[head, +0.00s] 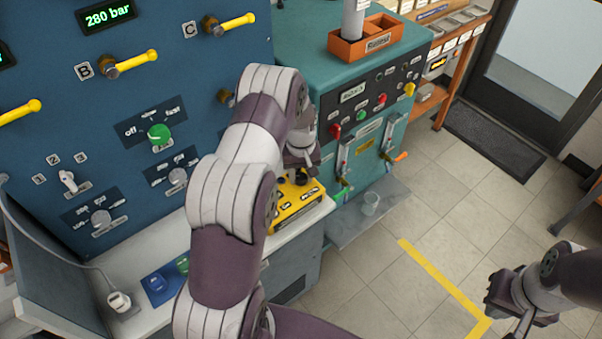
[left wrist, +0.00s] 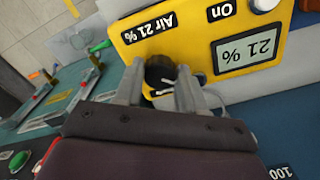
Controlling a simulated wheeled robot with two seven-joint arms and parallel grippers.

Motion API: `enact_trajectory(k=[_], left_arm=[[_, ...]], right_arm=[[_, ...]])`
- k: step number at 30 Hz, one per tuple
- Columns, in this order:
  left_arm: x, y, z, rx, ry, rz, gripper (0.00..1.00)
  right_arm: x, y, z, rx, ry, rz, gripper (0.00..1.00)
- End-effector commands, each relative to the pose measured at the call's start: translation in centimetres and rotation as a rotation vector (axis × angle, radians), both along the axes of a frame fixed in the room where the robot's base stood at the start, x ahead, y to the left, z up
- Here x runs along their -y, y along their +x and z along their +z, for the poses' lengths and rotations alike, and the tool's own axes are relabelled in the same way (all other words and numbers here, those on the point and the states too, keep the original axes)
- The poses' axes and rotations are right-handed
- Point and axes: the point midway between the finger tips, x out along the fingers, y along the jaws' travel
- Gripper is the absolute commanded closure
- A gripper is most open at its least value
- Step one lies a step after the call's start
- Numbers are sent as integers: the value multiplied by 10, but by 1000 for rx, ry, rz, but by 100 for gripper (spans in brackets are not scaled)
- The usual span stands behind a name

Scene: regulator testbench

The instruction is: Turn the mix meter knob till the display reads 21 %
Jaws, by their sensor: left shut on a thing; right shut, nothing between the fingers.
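The yellow mix meter (head: 295,208) lies on the bench ledge in the head view, partly hidden by my left arm. The left gripper (head: 300,172) is above the meter in the head view. My right gripper (head: 492,300) is shut and empty, over the floor at the lower right.
A blue panel (head: 60,110) with yellow-handled valves stands behind the ledge. A teal cabinet (head: 395,95) with small knobs and an orange tray (head: 345,50) is to the right. A clear cup (head: 371,203) stands on its low shelf. The tiled floor is open.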

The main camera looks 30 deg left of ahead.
Motion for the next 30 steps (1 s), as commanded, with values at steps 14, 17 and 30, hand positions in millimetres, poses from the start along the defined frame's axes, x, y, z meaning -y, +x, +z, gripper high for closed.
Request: enact_trajectory(k=[14,17,30], left_arm=[[0,1,6,4,1,-1,35],[0,2,23,6,2,-1,35],[0,1,122,4,1,-1,35]], right_arm=[[0,0,-2,0,0,0,100],[0,0,-6,0,0,0,100],[0,0,-20,0,0,0,100]])
